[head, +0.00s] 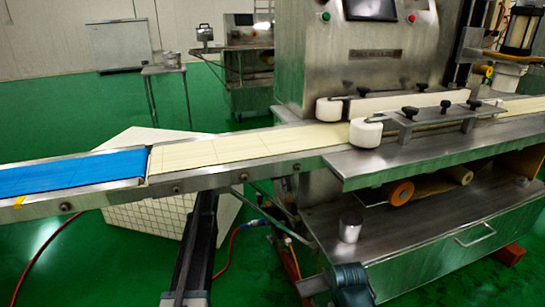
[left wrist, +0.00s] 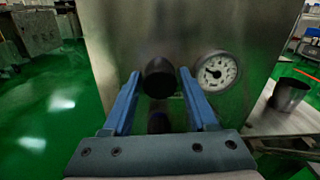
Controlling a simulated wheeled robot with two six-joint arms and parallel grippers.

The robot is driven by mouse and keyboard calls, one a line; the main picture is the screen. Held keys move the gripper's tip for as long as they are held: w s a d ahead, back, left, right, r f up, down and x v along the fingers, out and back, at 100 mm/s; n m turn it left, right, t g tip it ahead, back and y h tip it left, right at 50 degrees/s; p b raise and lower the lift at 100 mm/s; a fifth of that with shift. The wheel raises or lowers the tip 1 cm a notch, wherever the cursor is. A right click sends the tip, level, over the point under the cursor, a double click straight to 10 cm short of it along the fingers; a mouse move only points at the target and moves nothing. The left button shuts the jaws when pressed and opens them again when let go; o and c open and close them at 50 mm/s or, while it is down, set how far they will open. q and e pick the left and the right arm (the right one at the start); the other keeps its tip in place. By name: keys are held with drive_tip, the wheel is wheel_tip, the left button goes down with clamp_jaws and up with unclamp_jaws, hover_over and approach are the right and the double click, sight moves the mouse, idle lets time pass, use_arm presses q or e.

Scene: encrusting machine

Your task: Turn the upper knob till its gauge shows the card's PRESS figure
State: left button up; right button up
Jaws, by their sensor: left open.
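In the left wrist view my left gripper (left wrist: 159,74) is open, its two blue fingers pointing at the steel panel. A round black knob (left wrist: 160,79) shows between the fingertips, with a gap visible on each side; I cannot tell whether the tips reach past its face. A white round gauge (left wrist: 218,70) with a dark needle is just right of the right finger; its figures are too small to read. A second dark round part (left wrist: 158,122) sits lower, between the fingers, partly hidden. No card shows.
In the head view the steel machine (head: 350,70) stands behind a conveyor with a cream belt (head: 230,148) and a blue belt (head: 70,173).

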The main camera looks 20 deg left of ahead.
use_arm(q)
clamp_jaws()
drive_tip(key=shift+m, duration=0.3)
